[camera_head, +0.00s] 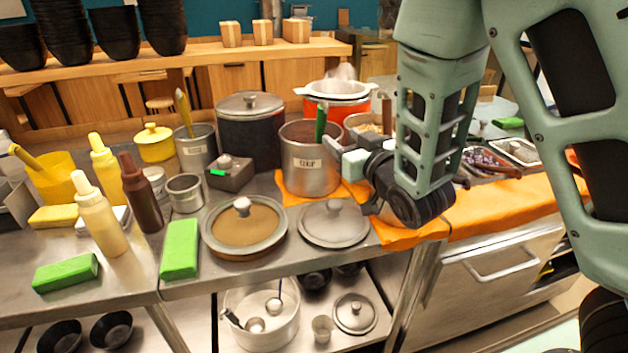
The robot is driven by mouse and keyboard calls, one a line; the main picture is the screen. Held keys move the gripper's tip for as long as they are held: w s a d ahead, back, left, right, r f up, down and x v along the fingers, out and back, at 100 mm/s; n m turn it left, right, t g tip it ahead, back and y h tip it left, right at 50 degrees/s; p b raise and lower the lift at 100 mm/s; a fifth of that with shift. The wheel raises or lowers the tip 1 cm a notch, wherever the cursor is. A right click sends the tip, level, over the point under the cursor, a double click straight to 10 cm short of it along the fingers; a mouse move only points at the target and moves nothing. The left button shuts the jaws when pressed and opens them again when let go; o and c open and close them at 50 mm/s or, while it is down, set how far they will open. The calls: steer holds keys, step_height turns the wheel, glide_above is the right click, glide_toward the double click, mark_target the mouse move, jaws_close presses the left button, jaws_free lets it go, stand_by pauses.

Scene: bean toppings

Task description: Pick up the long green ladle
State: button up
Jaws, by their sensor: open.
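A long green handle (320,122), seemingly that of the ladle, stands up out of a tall steel pot (308,175) with dark lettering on its side. The ladle's lower end is hidden inside the pot. My gripper (338,150) is open, at the right side of the pot's rim, with its fingers pointing left. It is just right of the green handle in the picture. Nothing shows between the fingers. I cannot tell the exact gap between the fingers and the handle.
A dark lidded pot (248,140) stands left of the steel pot, and an orange pot (340,108) behind it. A round lidded pan (245,228) and a loose lid (333,223) lie in front. An orange cloth (405,236) lies under my wrist. Squeeze bottles (100,212) stand left.

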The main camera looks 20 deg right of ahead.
mark_target(324, 124)
steer(key=w, duration=0.3)
steer(key=w+a+p, duration=0.1)
steer(key=w, duration=0.2)
steer(key=shift+w+a+p, duration=0.15)
steer(key=shift+w+p, duration=0.15)
steer(key=shift+w, duration=0.05)
steer(key=shift+w+a+p, duration=0.15)
steer(key=shift+w+p, duration=0.1)
steer(key=shift+w, duration=0.7)
steer(key=shift+w+a+p, duration=0.2)
steer(key=shift+w, duration=0.75)
steer(key=shift+w+a+p, duration=0.15)
steer(key=shift+w+p, duration=0.1)
steer(key=shift+w, duration=0.7)
steer(key=shift+r, duration=0.1)
jaws_close()
